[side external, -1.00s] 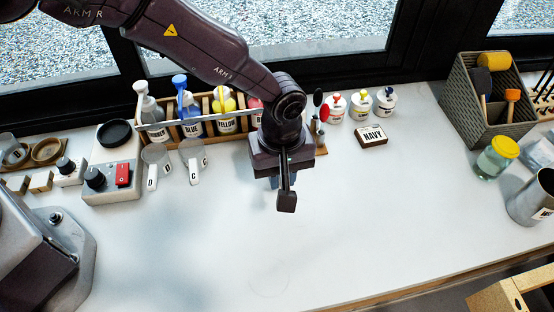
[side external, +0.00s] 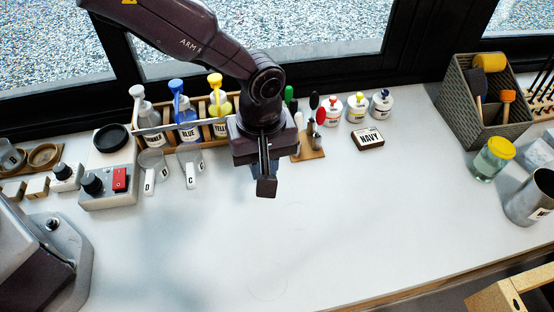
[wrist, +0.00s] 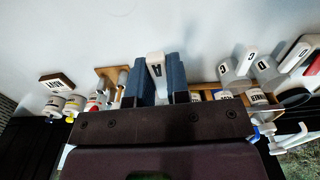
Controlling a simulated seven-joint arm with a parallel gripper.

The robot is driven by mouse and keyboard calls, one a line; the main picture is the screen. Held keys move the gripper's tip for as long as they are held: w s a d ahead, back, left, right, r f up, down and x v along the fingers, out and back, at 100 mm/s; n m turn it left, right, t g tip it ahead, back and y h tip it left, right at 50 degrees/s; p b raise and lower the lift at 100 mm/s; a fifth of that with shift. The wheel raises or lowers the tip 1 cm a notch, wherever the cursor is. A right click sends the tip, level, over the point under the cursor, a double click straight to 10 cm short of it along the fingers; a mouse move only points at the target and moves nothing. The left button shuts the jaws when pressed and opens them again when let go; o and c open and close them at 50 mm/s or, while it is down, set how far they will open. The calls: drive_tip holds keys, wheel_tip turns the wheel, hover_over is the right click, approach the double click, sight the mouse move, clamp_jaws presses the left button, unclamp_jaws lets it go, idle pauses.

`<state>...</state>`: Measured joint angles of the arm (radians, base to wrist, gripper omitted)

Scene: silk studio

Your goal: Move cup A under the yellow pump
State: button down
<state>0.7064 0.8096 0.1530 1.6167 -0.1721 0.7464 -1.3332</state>
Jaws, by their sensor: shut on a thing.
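The yellow pump (side external: 215,84) stands upright on its bottle in the wooden rack at the back, in the side view. My gripper (side external: 266,186) is right of this bottle and in front of the rack, pointing down over the white table. In the wrist view my gripper (wrist: 157,78) is shut on the white handle of cup A (wrist: 155,66), between two blue fingers. The letter A shows on the handle. The body of cup A is hidden behind my gripper, and I cannot tell how high it is held.
Clear cups D (side external: 152,163) and C (side external: 190,163) stand left of my gripper, before the rack. The blue pump (side external: 177,88) is left of the yellow one. A wooden tool stand (side external: 309,146) and a NAVY block (side external: 368,139) are to the right. The front table is clear.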

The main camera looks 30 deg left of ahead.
drive_tip(key=shift+m, duration=0.3)
drive_tip(key=s+a+f, duration=0.1)
drive_tip(key=s+a, duration=0.1)
drive_tip(key=a, duration=0.1)
drive_tip(key=s+a+f, duration=0.1)
drive_tip(key=s, duration=0.1)
drive_tip(key=shift+a+f, duration=0.25)
drive_tip(key=shift+f, duration=0.05)
drive_tip(key=shift+w, duration=0.2)
drive_tip(key=shift+w+a+f, duration=0.3)
drive_tip(key=shift+w+a, duration=0.5)
drive_tip(key=shift+w+a+f, duration=0.25)
drive_tip(key=shift+w+a, duration=0.5)
drive_tip(key=shift+w+a+f, duration=0.1)
drive_tip(key=shift+a+f, duration=0.05)
drive_tip(key=shift+f, duration=1)
drive_tip(key=shift+f, duration=0.4)
drive_tip(key=c, duration=1)
unclamp_jaws()
